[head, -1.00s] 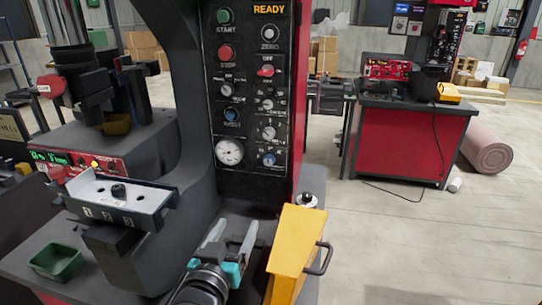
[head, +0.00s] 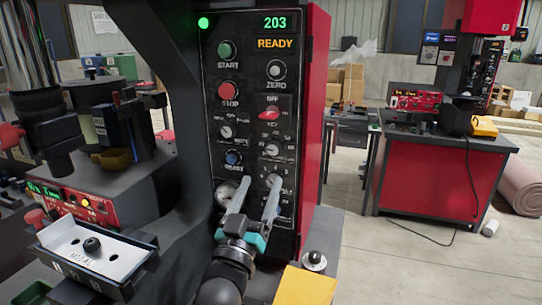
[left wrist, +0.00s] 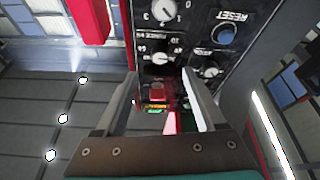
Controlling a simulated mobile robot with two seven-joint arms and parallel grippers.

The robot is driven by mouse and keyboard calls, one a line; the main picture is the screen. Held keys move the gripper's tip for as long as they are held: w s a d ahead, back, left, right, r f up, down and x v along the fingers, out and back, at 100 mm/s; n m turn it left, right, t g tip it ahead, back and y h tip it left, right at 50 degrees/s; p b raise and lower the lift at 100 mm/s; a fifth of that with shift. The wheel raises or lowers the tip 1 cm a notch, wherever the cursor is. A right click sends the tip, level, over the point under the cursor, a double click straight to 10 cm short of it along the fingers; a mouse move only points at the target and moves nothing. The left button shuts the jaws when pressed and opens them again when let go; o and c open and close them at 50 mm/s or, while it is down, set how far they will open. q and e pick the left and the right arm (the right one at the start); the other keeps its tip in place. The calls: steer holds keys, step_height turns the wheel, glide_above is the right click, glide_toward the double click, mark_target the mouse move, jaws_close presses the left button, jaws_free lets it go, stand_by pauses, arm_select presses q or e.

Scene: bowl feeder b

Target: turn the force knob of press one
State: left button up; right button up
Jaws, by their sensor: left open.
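Press one's black control panel (head: 255,95) stands upright, with READY lit. In the head view, the force knob (head: 272,149) appears to be the dial below the red switch (head: 269,113). In the left wrist view, a small dial (left wrist: 160,58), upside down with a hard-to-read label, seems to be the same knob. My left gripper (head: 257,183) is open and empty, its fingers pointing up at the lower panel, below the knob. Its fingertips (left wrist: 160,75) frame the red switch in the wrist view; contact cannot be told. The fingers partly hide the gauge and lower dials. My right gripper is not in view.
A yellow housing (head: 306,288) and a small dark post (head: 314,261) stand right of my left wrist. A white-topped fixture (head: 92,252) juts out at the left. A second red press bench (head: 430,178) stands behind, with open floor before it.

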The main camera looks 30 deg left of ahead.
mark_target(273, 152)
arm_select(q)
steer(key=x, duration=0.8)
steer(key=shift+w+a+r, duration=0.1)
steer(key=shift+w+r, duration=0.05)
steer(key=shift+w, duration=0.15)
steer(key=shift+c, duration=0.3)
jaws_close()
